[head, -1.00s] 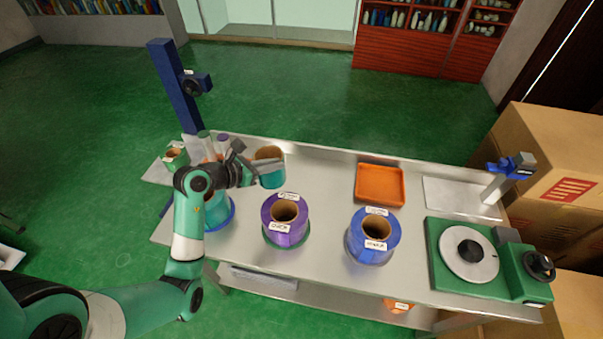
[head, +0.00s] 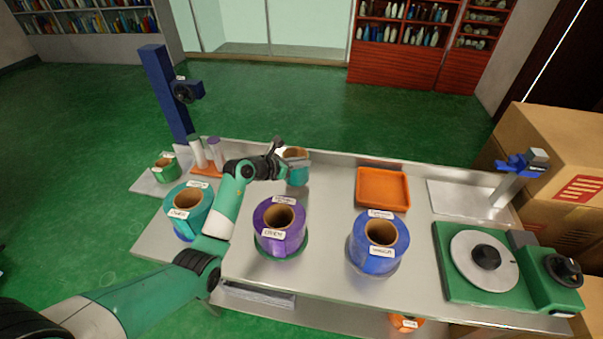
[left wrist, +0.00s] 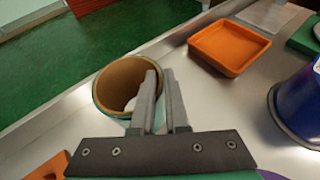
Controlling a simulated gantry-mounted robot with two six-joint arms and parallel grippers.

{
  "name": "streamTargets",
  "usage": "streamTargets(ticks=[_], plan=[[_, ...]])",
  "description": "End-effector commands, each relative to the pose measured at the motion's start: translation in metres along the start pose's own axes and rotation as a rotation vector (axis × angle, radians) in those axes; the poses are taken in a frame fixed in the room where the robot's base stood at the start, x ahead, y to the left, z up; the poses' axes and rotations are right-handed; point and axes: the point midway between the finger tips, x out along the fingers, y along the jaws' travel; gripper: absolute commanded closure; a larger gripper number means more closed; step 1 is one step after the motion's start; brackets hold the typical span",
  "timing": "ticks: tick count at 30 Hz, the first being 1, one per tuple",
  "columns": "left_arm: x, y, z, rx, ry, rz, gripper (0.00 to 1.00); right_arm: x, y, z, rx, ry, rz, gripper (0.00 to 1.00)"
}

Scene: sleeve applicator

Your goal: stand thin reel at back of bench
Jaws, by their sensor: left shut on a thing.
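The thin reel (head: 297,172) is a narrow teal roll with a brown core, upright at the back of the steel bench (head: 330,215), near its raised rear edge. My left gripper (head: 283,161) is shut on the reel's wall from its left side in the head view. In the left wrist view, the reel (left wrist: 112,100) shows its open brown core, and the fingers (left wrist: 160,95) close on the near right part of its rim. The fingers and palm hide part of its side. I cannot tell whether its base touches the bench. My right gripper is not in view.
Wide teal (head: 183,222), purple (head: 279,217) and blue (head: 376,232) reels stand along the front. An orange tray (head: 383,207) lies to the thin reel's right, with bare bench between. A green turntable unit (head: 448,277) stands at right, a small green reel (head: 164,176) at far left.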

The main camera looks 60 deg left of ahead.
Motion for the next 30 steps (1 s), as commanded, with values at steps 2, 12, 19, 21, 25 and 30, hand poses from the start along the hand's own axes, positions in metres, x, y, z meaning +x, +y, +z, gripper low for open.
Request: streamTargets(ticks=[2, 12, 19, 21, 25, 30], plan=[[0.010, 0.000, -0.017, 0.000, 0.001, -0.001, 1.00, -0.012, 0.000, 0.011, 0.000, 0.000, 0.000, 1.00], [0.015, 0.000, -0.030, -0.001, 0.001, 0.000, 1.00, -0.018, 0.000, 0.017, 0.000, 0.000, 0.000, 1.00], [0.015, 0.000, -0.030, -0.001, 0.003, 0.000, 0.55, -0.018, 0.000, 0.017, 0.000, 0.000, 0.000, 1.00], [0.015, 0.000, -0.030, -0.001, 0.002, 0.000, 0.55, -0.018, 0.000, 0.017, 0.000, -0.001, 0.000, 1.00], [0.015, 0.000, -0.030, -0.001, 0.002, 0.000, 0.55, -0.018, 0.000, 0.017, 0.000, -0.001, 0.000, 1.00], [0.006, 0.001, -0.028, -0.002, 0.002, 0.000, 0.55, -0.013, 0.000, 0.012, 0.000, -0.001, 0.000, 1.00]])
